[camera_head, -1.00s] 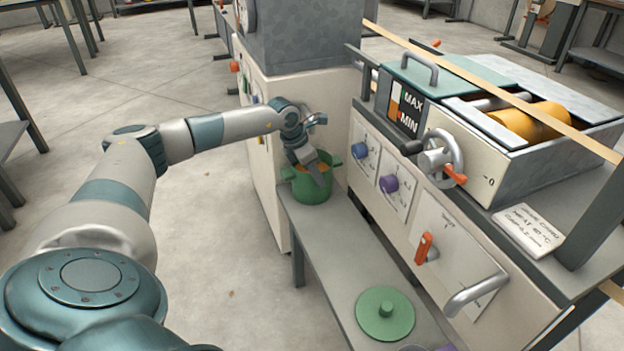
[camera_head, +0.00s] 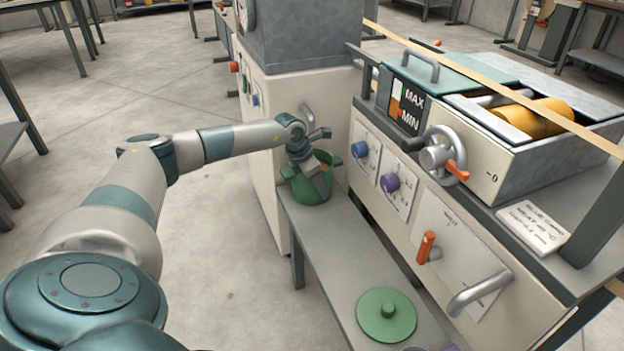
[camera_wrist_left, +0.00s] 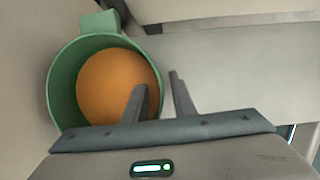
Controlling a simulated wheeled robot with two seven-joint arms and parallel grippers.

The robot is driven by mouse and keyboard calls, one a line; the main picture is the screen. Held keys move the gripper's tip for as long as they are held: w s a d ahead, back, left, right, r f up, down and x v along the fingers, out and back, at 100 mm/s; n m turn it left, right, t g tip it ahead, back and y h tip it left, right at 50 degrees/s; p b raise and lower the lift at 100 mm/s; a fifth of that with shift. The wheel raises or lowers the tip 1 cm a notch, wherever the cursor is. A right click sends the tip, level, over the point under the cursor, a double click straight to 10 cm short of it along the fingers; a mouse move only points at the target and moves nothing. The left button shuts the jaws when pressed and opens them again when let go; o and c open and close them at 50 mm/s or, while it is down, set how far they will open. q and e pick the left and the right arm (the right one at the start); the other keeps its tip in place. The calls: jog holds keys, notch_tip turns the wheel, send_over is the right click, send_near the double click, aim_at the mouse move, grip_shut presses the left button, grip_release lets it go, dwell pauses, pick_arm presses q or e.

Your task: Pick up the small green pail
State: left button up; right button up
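In the left wrist view the pail (camera_wrist_left: 62,85) shows from above, with an orange filling (camera_wrist_left: 105,80) inside. My left gripper (camera_head: 318,166) is down at its rim. In the wrist view one finger of the left gripper (camera_wrist_left: 158,85) is inside the pail and the other is outside, with the wall between them. The fingers stand apart, with gaps visible beside the wall. My right gripper is not in view.
A green lid (camera_head: 386,314) lies on the near part of the bench (camera_head: 335,262). The beige machine with knobs (camera_head: 452,260) and levers runs along the bench's right side. The other machine (camera_head: 262,150) stands close behind the pail. The bench between pail and lid is clear.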

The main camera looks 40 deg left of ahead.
pick_arm(q)
jog(key=shift+c, duration=0.7)
grip_shut()
dwell(0.6)
jog(key=shift+a, duration=0.1)
